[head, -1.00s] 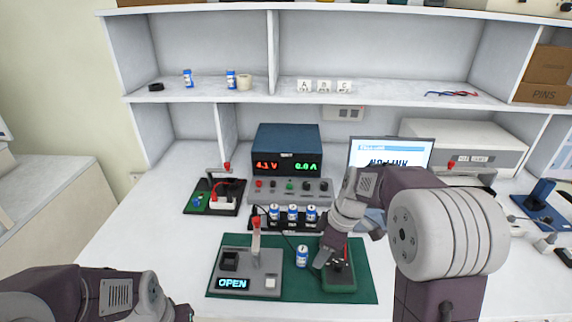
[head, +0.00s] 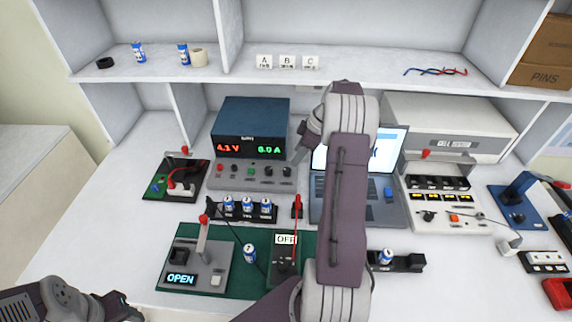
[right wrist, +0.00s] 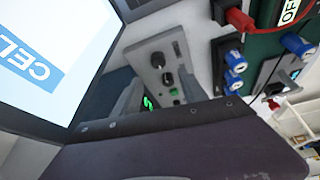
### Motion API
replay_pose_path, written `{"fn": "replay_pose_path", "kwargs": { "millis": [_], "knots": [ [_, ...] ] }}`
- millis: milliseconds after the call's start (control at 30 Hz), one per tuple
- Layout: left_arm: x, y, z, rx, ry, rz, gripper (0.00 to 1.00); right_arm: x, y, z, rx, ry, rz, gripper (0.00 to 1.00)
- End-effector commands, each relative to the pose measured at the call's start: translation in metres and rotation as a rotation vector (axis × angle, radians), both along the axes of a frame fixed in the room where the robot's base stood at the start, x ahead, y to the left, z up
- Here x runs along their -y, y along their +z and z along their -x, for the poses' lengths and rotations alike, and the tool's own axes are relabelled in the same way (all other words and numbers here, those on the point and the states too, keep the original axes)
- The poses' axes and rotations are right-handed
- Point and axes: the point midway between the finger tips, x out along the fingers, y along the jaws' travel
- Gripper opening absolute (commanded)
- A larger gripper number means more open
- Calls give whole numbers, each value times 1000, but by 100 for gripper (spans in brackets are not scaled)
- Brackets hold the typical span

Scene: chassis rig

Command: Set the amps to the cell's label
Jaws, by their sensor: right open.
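The blue power supply (head: 251,128) stands at the back of the bench, its display reading 4.1 V in red and 0.0 A in green. Its grey control panel (head: 228,174) has dark knobs, a green button and red parts; it also shows in the right wrist view (right wrist: 158,50). My right gripper (head: 300,152) is open and empty near the panel's right end, apart from the knobs as far as I can tell. Small blue-and-white cells (head: 247,208) stand in a black rack, and another cell (head: 249,253) stands on the green mat. Their label text is too small to read.
The laptop (head: 386,140) is right of the supply, partly behind my right arm. A grey fixture (head: 205,262) reading OPEN and a device with an OFF tag (head: 286,239) are on the mat.

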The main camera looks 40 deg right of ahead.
Motion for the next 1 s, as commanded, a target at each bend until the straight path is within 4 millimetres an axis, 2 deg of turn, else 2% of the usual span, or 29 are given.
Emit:
{"fn": "replay_pose_path", "kwargs": {
  "millis": [433, 600, 800, 833, 1000],
  "knots": [
    [0, -3, 0, 0, 0, 0, 50, -19, -73, -23, -2, 3, -1, 50],
    [0, -3, 0, 0, 0, 0, 50, -22, -83, -27, -1, 2, 1, 50],
    [0, -3, 0, 0, 0, 0, 50, -22, -84, -27, -1, 2, 1, 50],
    [0, -3, 0, 0, 0, 0, 50, -22, -84, -27, -1, 2, 1, 47],
    [0, -3, 0, 0, 0, 0, 50, -22, -84, -27, -1, 2, 1, 0]
  ]
}}
